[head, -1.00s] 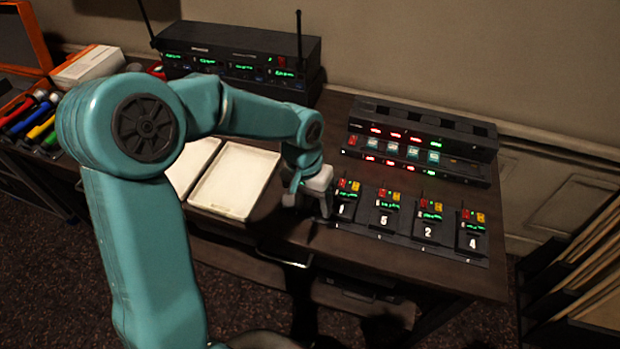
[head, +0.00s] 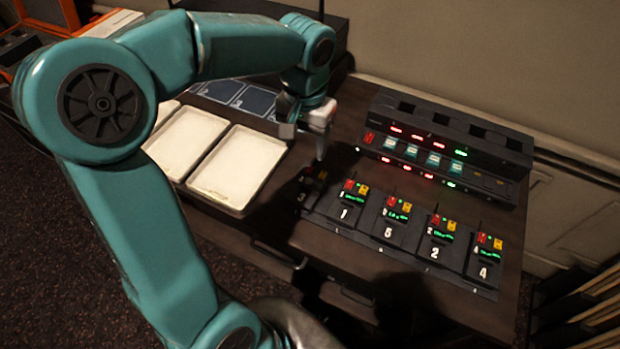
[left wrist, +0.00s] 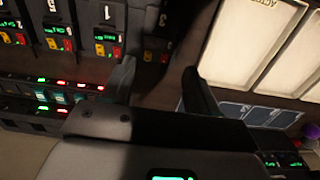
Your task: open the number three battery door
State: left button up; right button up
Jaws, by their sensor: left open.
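The number three pack (head: 312,188) is dark and lies at the left end of the row of numbered packs, in shadow. In the left wrist view it (left wrist: 167,20) shows upside down just beyond the gap between the fingertips, with a red and a yellow part at its end. Its battery door cannot be made out clearly. My left gripper (head: 308,138) is open and empty, a little behind and above this pack, fingers pointing down. Both dark fingers show in the left wrist view (left wrist: 160,82), apart with nothing between them. My right gripper is not in view.
Packs one (head: 345,212), five (head: 389,232), two (head: 434,252) and four (head: 484,272) lie to the right. A charger rack with lit displays (head: 440,150) stands behind them. White trays (head: 232,165) and a dark blue numbered mat (head: 255,98) lie to the left.

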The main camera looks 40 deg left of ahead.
aim_at(306, 187)
pick_arm(q)
notch_tip(306, 187, down, 13)
jog(key=shift+s+f+b, duration=0.15)
jog(key=shift+f+b, duration=0.05)
jog(key=shift+b, duration=0.3)
jog(key=shift+c, duration=0.3)
jog(key=c, duration=1)
